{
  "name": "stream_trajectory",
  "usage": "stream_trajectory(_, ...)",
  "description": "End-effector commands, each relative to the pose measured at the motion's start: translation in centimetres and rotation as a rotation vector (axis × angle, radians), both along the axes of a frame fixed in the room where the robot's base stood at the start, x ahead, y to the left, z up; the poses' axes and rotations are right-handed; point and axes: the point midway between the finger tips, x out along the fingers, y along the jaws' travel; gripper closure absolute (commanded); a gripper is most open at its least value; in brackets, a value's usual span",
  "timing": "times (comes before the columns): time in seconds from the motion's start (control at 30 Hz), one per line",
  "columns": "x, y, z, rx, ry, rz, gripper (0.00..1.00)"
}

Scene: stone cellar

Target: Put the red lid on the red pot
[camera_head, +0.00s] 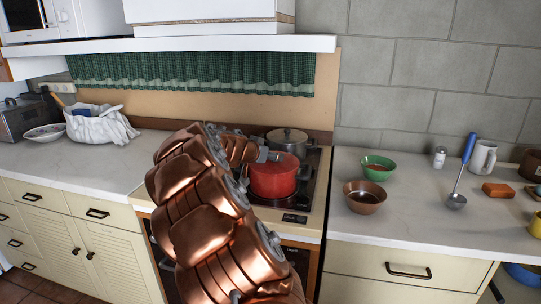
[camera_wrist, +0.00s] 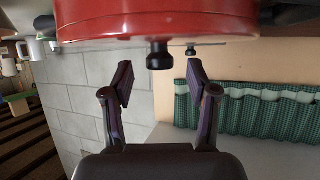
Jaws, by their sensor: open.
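The red pot (camera_head: 273,184) stands on the stove. Its top looks closed by the red lid (camera_head: 285,161), though my arm and gripper hide part of it. The lid's exact seating is not clear. The wrist view, which looks upside down, shows a large red curved body with a thin pale rim. In the head view my gripper (camera_head: 267,155) is just above the pot's left rear side.
A grey metal pot with a lid (camera_head: 288,137) stands close behind the red pot. A green bowl (camera_head: 378,167), a brown bowl (camera_head: 365,198) and a blue-handled ladle (camera_head: 463,172) are on the right counter. A white cloth bag (camera_head: 102,127) lies on the left counter.

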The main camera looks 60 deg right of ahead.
Motion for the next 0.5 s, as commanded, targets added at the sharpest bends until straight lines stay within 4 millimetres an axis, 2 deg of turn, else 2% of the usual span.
stream_trajectory(0.17, 0.1, 1.6, 0.9, -0.003, 0.000, 0.002, 0.41)
stream_trajectory(0.5, 0.0, 7.3, 3.7, -0.003, -0.002, 0.004, 0.41)
